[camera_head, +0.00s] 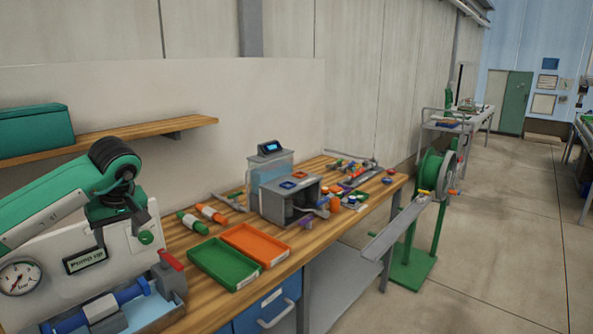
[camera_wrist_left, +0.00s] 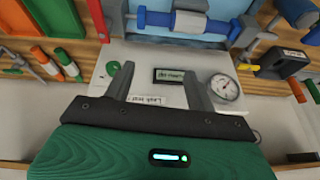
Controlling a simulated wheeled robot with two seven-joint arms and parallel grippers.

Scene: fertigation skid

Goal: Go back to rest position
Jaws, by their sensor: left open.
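My left arm comes in from the left in the head view, with the left gripper (camera_head: 140,200) low in front of the white panel (camera_head: 112,235). In the left wrist view the left gripper (camera_wrist_left: 158,88) has its two grey fingers apart, with nothing held between them. The white panel (camera_wrist_left: 150,60) lies beyond the fingers, with a dark label (camera_wrist_left: 175,75) and a round pressure gauge (camera_wrist_left: 224,87). The gauge also shows in the head view (camera_head: 19,278). Whether the fingers touch the panel I cannot tell. My right gripper is not in view.
Green (camera_head: 224,262) and orange (camera_head: 255,243) trays lie on the wooden bench (camera_head: 200,300). A grey box (camera_head: 290,198) stands behind them. A shelf (camera_head: 130,135) juts above.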

